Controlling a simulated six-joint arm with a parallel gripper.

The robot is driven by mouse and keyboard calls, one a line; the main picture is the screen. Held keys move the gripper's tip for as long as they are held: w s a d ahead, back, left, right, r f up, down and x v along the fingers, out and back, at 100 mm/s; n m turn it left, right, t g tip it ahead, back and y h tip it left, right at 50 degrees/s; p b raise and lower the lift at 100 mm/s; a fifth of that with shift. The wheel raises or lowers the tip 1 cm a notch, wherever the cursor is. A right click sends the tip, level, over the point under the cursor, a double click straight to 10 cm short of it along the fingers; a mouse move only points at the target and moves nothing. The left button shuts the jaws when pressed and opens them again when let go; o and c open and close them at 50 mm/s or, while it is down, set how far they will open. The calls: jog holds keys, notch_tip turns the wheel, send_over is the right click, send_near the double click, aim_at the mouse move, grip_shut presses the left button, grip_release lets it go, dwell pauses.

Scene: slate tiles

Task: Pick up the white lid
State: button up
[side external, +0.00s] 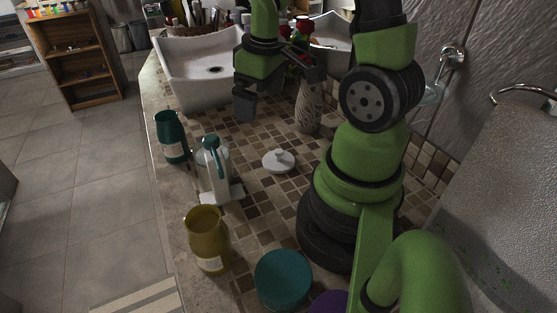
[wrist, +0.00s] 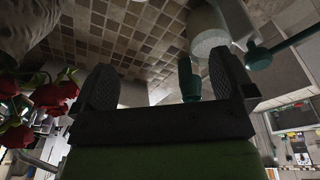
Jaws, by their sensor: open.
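The white lid (side external: 279,162), a round disc with a small knob on top, lies on the brown tiled counter in the side view. Nothing covers it there. My gripper (side external: 275,92) is open and empty, held above the counter on the sink side of the lid, apart from it. In the wrist view the two dark fingers of my gripper (wrist: 162,82) stand wide apart with nothing between them. I cannot make out the lid in the wrist view.
A soap dispenser (side external: 212,168) stands left of the lid, with a dark green bottle (side external: 171,138) beyond. A yellow jar (side external: 208,240) and teal container (side external: 283,279) are in front. A patterned vase (side external: 308,110) with red roses (wrist: 40,98) and a white sink (side external: 190,78) stand behind.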

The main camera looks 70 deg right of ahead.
jog(key=n+g, duration=0.1)
send_over(279, 151)
jog(key=shift+y, duration=0.3)
jog(key=f, duration=0.6)
jog(key=shift+w+a+f, duration=0.15)
jog(key=shift+a+f, duration=0.05)
jog(key=shift+a, duration=0.1)
jog(key=shift+f, duration=2.35)
jog(key=shift+d+f, duration=0.15)
jog(key=shift+f, duration=1.15)
jog(key=shift+d+f, duration=0.15)
jog(key=shift+f, duration=1.1)
jog(key=c, duration=0.8)
